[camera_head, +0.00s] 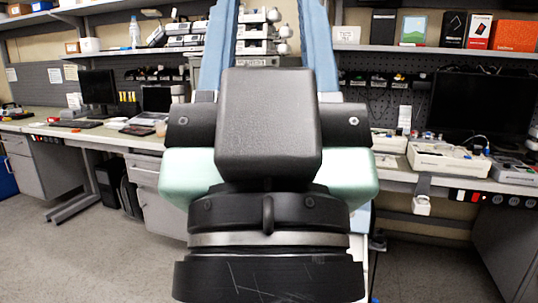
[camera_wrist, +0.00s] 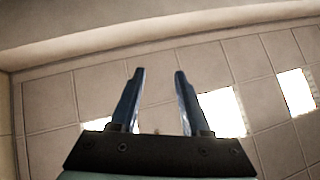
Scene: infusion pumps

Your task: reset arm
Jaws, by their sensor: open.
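My gripper (camera_wrist: 158,73) shows in the wrist view with its two dark fingers apart and nothing between them. Beyond the fingers is a ceiling of square tiles with bright light panels (camera_wrist: 222,112), so the gripper points upward. In the head view my own arm fills the middle of the picture, and the gripper's fingers cannot be seen there.
A workbench (camera_head: 146,142) runs along the back wall, with a laptop (camera_head: 157,99) at left. White pump housings (camera_head: 447,160) and a large dark monitor (camera_head: 479,105) stand at right. Stacked devices (camera_head: 256,47) are partly behind my arm. Open floor (camera_head: 70,255) lies at left.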

